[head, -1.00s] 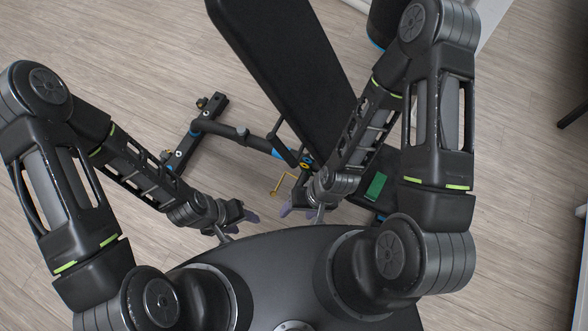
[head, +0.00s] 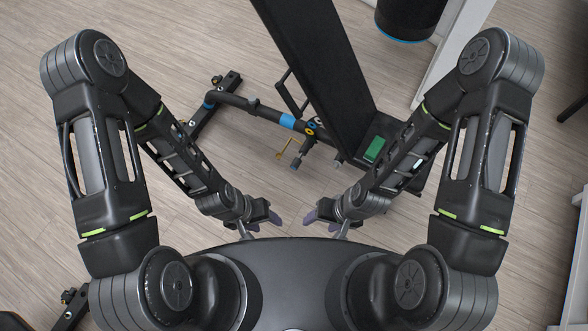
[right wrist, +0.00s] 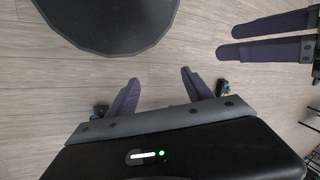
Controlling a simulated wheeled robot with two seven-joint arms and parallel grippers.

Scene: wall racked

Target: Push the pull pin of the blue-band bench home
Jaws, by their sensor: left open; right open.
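Beside the band are small yellow and blue rings, a bent yellow piece (head: 289,148) and a small grey-black knobbed part (head: 298,160). I cannot tell for certain which part is the pull pin or how far in it sits. My left gripper (head: 262,225) and right gripper (head: 325,222) are open and empty, nearer to me than the bench and apart from it. The right wrist view shows the right fingers (right wrist: 160,92) spread over bare floor.
A green block (head: 375,148) lies on the black surface at the bench's near end. A black cylinder with a blue rim (head: 408,18) stands at top right by a white upright panel (head: 450,58). Another dark frame part (head: 70,308) shows at lower left. Left floor is mostly clear.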

